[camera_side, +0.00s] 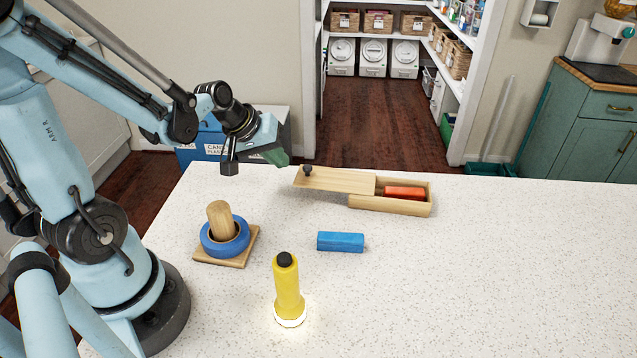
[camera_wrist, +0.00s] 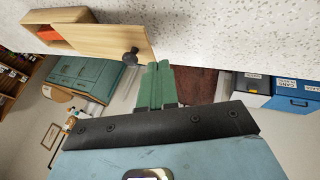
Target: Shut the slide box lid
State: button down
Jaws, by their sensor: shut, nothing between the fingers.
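The wooden slide box (camera_side: 392,207) stands near the back edge of the counter, with a red block (camera_side: 404,193) inside its open right part. Its lid (camera_side: 335,180) is slid out to the left, past the box's left end, and bears a dark knob (camera_side: 307,170) near its left end. In the wrist view the lid (camera_wrist: 100,41) and knob (camera_wrist: 130,55) show just beyond my fingers. My gripper (camera_side: 276,156) is shut and empty, to the left of the knob and apart from it in the side view. Its green fingers (camera_wrist: 155,86) lie together in the wrist view.
A blue block (camera_side: 340,242) lies in front of the box. A blue ring (camera_side: 225,238) sits around a wooden peg (camera_side: 220,219) at the left. A yellow flashlight (camera_side: 287,287) stands upright at the front. The counter's right side (camera_side: 540,270) is clear.

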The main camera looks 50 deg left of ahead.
aim_at(334, 184)
jog(key=shift+w+d+f, duration=0.15)
jog(key=shift+w+d, duration=0.35)
jog(key=shift+w+d+f, duration=0.15)
jog(key=shift+w+d, duration=0.3)
jog(key=shift+w, duration=0.05)
jog(key=w+d, duration=0.2)
jog(key=d, duration=0.1)
jog(key=w+d, duration=0.6)
jog(key=d, duration=0.1)
jog(key=shift+a, duration=0.1)
jog(key=s+a, duration=0.2)
jog(key=shift+s+a+r, duration=0.2)
jog(key=shift+s+r, duration=0.15)
jog(key=shift+r, duration=0.05)
jog(key=v, duration=1)
jog(key=s+d+f+m, duration=0.1)
jog(key=s+m, duration=0.6)
jog(key=m, duration=0.1)
jog(key=shift+s+f+m+t, duration=0.2)
jog(key=shift+m+t, duration=0.1)
